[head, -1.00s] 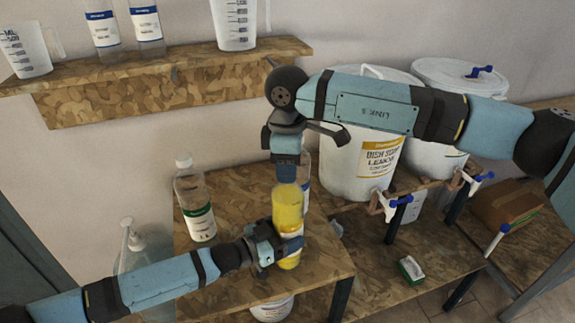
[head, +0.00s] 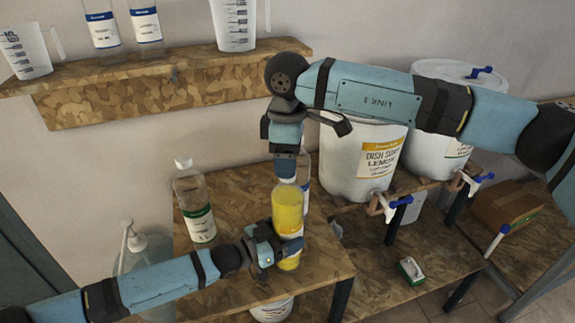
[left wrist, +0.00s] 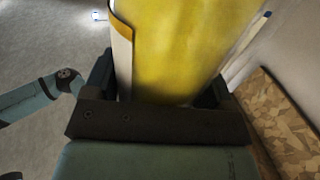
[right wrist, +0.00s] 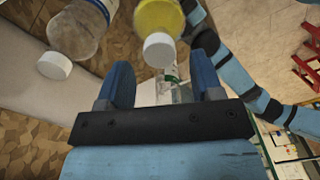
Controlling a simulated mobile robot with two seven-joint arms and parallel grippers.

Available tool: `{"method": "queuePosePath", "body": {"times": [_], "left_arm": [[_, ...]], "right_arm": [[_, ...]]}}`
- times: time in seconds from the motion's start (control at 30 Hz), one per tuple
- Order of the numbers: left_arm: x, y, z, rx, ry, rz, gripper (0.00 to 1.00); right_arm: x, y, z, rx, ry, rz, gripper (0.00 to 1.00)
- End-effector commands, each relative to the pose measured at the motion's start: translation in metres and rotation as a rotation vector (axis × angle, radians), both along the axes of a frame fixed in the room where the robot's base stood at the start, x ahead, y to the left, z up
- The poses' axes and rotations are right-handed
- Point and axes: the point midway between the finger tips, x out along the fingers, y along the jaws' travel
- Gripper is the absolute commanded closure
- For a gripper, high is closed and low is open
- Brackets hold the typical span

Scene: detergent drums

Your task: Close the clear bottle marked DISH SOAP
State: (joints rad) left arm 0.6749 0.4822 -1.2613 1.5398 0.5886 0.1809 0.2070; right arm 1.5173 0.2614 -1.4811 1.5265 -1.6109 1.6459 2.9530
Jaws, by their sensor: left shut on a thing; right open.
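A clear bottle of yellow liquid (head: 288,212) stands upright above the low wooden table; its label shows only as a strip, and I cannot read it. My left gripper (head: 280,250) is shut around its lower part; the yellow bottle also fills the left wrist view (left wrist: 185,45). A white cap (right wrist: 158,49) is at the bottle's top in the right wrist view; I cannot tell how tightly it sits. My right gripper (head: 288,173) is open, pointing down just above the bottle; its fingers (right wrist: 164,62) appear clear of the cap.
A clear bottle with a green label (head: 196,210) stands to the left. Another white-capped clear bottle (right wrist: 78,32) stands close beside the yellow one. A drum marked DISH SOAP LEMON (head: 350,165) stands behind on the right.

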Motion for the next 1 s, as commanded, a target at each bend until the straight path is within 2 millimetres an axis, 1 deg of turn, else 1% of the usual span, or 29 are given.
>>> {"method": "queuePosePath", "body": {"times": [0.03,0.17,0.37,0.4,0.47,0.57,0.67,0.77,1.0], "left_arm": [[0.0,0.0,-0.001,0.002,0.001,0.0,0.89],[0.0,0.0,-0.001,0.002,0.001,0.0,0.89],[0.0,0.0,-0.001,0.002,0.001,0.0,0.89],[0.0,0.0,-0.001,0.002,0.001,0.0,0.89],[0.0,0.0,-0.001,0.002,0.001,0.0,0.89],[0.0,0.0,-0.001,0.002,0.001,0.0,0.89],[0.0,0.0,-0.001,0.002,0.001,0.0,0.89],[0.0,0.0,-0.001,0.002,0.001,0.0,0.89],[0.0,0.0,-0.001,0.002,0.001,0.0,0.89]], "right_arm": [[0.0,0.0,0.008,0.001,-0.002,0.0,0.4],[0.0,0.0,0.02,0.0,0.0,0.0,0.4],[0.0,0.0,0.021,-0.001,0.0,0.0,0.4],[0.0,0.0,0.021,-0.001,0.0,0.0,0.42],[0.0,0.0,0.021,-0.001,0.0,0.004,0.43],[0.0,0.0,0.022,0.0,0.0,0.044,0.43],[0.0,0.0,0.023,0.002,0.0,0.153,0.43],[0.0,0.0,0.024,0.005,-0.002,0.332,0.43],[0.0,0.0,0.029,0.011,-0.006,0.868,0.43]]}}
